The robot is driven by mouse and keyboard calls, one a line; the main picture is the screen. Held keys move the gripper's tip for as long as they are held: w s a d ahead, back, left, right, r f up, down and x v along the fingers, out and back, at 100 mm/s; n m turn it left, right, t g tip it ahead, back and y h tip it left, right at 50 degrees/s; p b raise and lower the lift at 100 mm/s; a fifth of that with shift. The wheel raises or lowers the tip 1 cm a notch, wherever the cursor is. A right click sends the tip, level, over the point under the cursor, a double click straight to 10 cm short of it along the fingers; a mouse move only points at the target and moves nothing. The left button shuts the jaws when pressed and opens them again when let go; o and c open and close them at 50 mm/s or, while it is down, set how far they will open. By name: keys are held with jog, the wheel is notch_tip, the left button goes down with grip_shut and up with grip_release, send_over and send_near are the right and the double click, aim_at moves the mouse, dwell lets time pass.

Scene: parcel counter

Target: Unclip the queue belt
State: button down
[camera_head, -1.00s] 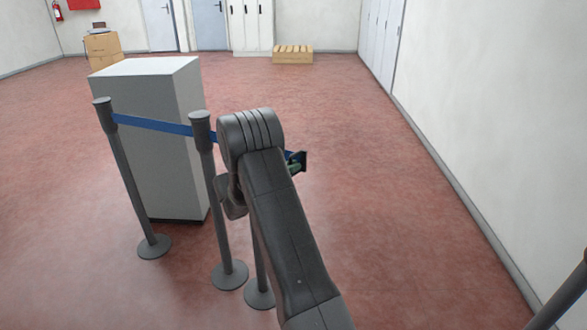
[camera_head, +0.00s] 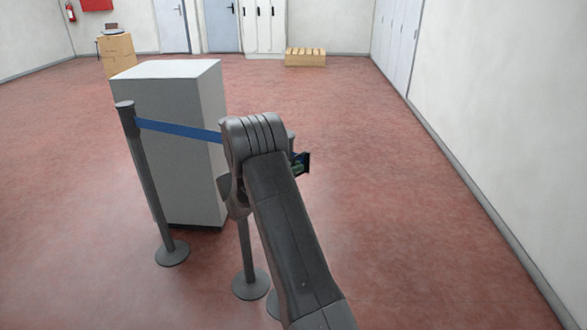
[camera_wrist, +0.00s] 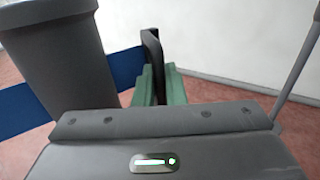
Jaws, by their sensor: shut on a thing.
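The blue queue belt (camera_head: 180,129) runs from the left post (camera_head: 140,155) across the grey cabinet and goes behind my arm. In the wrist view, the belt (camera_wrist: 18,110) shows on both sides of a large grey post (camera_wrist: 60,50). My gripper (camera_wrist: 158,85) has green fingers shut on the dark belt clip (camera_wrist: 151,50), which stands upright between them. In the head view, my gripper (camera_head: 299,166) shows only in part beside my arm, with the dark clip at its tip. My arm hides the upper part of the middle post (camera_head: 246,255).
The grey cabinet (camera_head: 180,150) stands behind the belt. Another post base (camera_head: 272,305) is partly hidden by my arm. A thin grey pole (camera_wrist: 300,60) shows at the right in the wrist view. Open red floor (camera_head: 400,200) lies to the right, up to the white wall.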

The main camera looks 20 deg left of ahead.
jog(key=c, duration=1.6)
grip_release()
jog(key=v, duration=1.3)
jog(key=shift+s+a, duration=0.25)
jog(key=shift+s, duration=0.05)
jog(key=shift+o, duration=0.6)
